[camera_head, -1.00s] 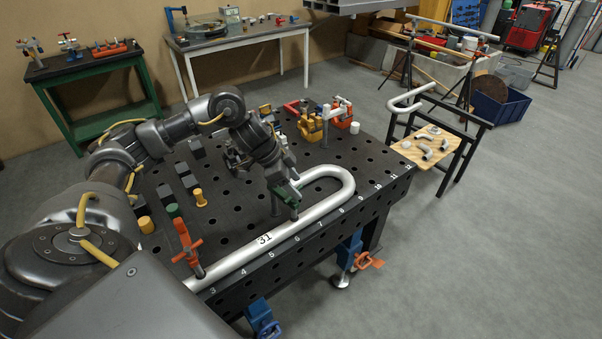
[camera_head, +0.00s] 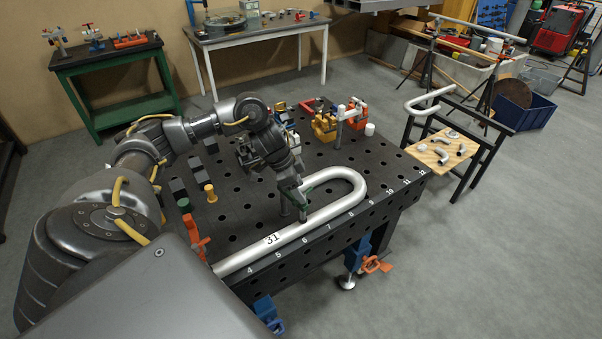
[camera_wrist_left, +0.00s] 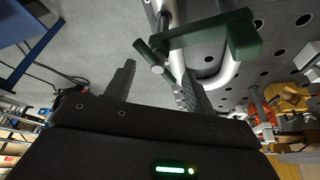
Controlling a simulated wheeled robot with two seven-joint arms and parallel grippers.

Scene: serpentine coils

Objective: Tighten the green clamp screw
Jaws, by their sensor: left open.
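The green clamp (camera_head: 302,194) stands on the black perforated table, at the silver U-bent pipe (camera_head: 335,207) marked 31. My left gripper (camera_head: 292,186) is directly above and beside the clamp in the head view. Its open fingers (camera_wrist_left: 155,80) lie on either side of the handle's end in the wrist view; contact cannot be told. The lower part of the clamp is partly hidden. My right gripper is not in view.
An orange clamp (camera_head: 197,238) stands at the pipe's near left end. Yellow clamps (camera_head: 324,126) stand farther back. The table's right side has free room.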

